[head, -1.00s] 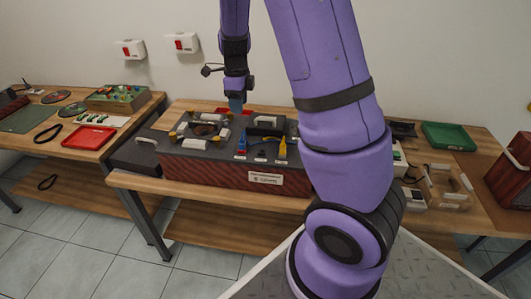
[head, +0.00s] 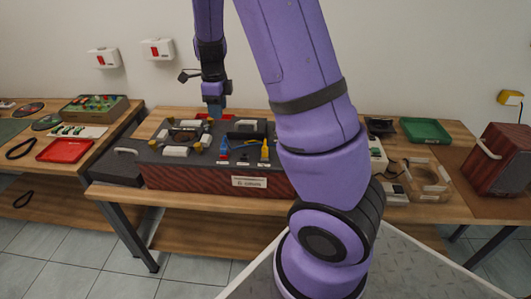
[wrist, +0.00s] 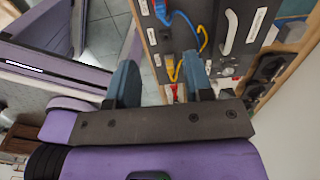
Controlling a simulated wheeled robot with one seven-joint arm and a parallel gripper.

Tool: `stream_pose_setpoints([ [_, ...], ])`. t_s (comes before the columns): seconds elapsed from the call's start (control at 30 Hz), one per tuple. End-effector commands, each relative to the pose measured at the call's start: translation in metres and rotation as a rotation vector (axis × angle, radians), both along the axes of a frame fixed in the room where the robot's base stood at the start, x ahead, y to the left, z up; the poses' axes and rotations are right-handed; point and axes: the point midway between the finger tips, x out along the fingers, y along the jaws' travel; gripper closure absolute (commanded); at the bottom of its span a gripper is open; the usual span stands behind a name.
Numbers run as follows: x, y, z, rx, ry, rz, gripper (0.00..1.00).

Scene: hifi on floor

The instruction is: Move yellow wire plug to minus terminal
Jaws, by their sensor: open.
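A dark-topped case with a red textured front (head: 205,182) stands on the middle table. The yellow plug (head: 265,152) stands upright near the case's front right, and a blue plug (head: 224,147) stands to its left. Small white labels lie in front of them; their marks are too small to read, so I cannot tell which terminal is minus. My gripper (head: 216,112) hangs above the back of the case, apart from the plugs. In the wrist view my gripper (wrist: 160,75) is open and empty; a yellow plug (wrist: 171,72) shows beyond the right finger, partly hidden by it.
A black handle (head: 247,134) and a ring-shaped part (head: 187,136) are on the case top. A red tray (head: 64,150) lies on the left table. A green tray (head: 425,131) and a red box (head: 497,158) are at right.

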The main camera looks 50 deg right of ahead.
Motion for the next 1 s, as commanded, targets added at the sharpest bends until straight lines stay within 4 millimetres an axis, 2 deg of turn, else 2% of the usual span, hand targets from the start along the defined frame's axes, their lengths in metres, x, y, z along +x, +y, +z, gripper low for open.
stream_pose_setpoints([
  [0.47,-0.004,-0.004,-0.002,0.0,0.001,-0.003,0.52],
  [0.63,-0.024,-0.026,-0.014,0.001,0.007,-0.012,0.52],
  [0.8,-0.056,-0.053,-0.029,0.001,0.011,-0.014,0.52],
  [1.0,-0.089,-0.076,-0.043,0.001,0.006,-0.012,0.52],
])
